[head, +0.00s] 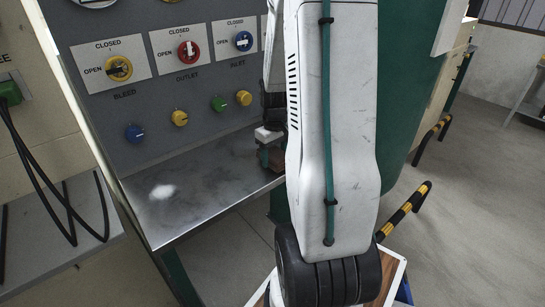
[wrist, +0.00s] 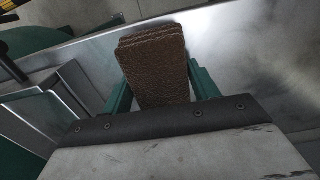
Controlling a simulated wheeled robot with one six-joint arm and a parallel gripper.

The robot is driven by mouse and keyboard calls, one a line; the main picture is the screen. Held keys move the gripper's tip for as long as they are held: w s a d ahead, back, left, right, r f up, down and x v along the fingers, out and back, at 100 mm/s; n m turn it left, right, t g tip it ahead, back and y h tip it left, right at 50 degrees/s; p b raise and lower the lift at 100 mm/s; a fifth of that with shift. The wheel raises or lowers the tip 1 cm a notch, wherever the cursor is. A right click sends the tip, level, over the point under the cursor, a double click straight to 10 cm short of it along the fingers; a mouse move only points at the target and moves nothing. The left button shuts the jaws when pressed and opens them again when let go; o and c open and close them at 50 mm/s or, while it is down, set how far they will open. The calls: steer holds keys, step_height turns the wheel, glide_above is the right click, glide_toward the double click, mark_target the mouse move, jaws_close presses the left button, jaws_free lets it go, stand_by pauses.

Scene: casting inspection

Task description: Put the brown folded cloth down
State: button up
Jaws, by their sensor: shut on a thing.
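The brown folded cloth (wrist: 155,60) is between the two green fingers of my gripper (wrist: 157,82) in the wrist view. My gripper is shut on it, and its far end sticks out past the fingers. In the head view a small part of the cloth (head: 277,158) shows beside my gripper (head: 268,156), at the right part of the metal shelf (head: 205,205). My arm hides the rest. I cannot tell whether the cloth touches the shelf.
A pale white patch (head: 162,191) lies on the left part of the shelf, which is otherwise clear. Behind it stands a grey panel with valve switches and coloured knobs (head: 180,118). Yellow-black striped rails (head: 408,207) stand at the right. Black cables (head: 50,190) hang at the left.

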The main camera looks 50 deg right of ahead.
steer(key=shift+f, duration=0.4)
steer(key=shift+f, duration=0.3)
